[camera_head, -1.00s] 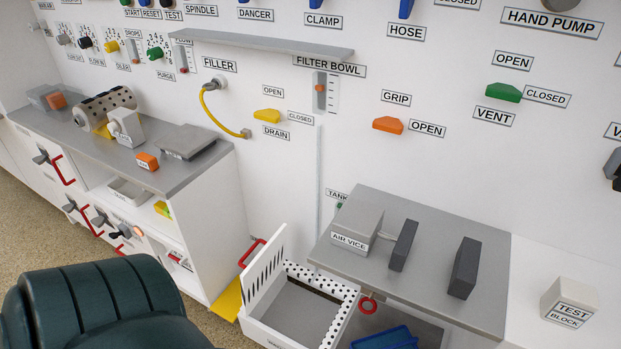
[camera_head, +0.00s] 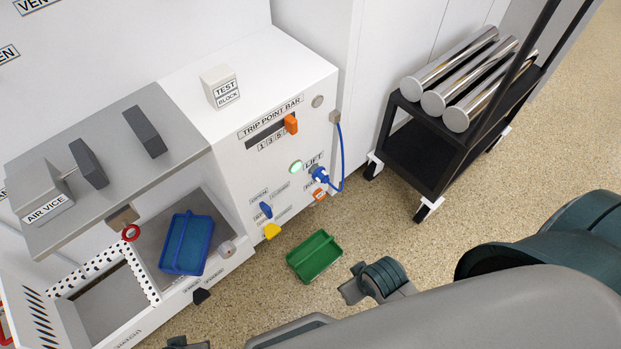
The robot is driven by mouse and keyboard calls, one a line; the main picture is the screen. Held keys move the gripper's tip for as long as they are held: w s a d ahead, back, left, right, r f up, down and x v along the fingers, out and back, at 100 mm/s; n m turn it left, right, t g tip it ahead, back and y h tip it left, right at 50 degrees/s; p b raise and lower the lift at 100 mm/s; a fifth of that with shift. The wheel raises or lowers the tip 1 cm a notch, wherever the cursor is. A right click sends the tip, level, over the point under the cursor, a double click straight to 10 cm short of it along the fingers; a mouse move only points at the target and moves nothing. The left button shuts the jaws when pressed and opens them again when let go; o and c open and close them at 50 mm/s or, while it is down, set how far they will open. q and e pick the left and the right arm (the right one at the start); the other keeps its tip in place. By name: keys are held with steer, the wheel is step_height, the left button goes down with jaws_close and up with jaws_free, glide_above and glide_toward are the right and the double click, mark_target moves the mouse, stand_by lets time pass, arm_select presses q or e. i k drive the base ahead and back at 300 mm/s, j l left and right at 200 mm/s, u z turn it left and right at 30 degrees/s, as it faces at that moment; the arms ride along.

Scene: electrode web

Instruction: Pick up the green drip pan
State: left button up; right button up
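The green drip pan (camera_head: 314,256) lies on the speckled floor, right of the white cabinet and below its lift controls. It is a shallow rectangular tray with a divider along it, and looks empty. A grey and teal part of my arm is just to its right, apart from it in the picture. My large grey arm link crosses the lower right and hides what lies under it. Dark parts of mine show at the bottom edge. I cannot make out clear fingertips or whether they are open. Nothing is seen holding the pan.
A blue divided tray (camera_head: 187,243) sits in the open drawer at left. A white perforated basket (camera_head: 150,277) is beside it. A black cart (camera_head: 425,158) with metal cylinders stands at upper right. A blue hose (camera_head: 340,160) hangs on the cabinet side. Floor between pan and cart is clear.

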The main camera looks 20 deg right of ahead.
mark_target(320, 251)
steer(key=k+l+z, duration=0.2)
steer(key=k, duration=0.25)
steer(key=k+l+z, duration=0.15)
steer(key=k, duration=0.3)
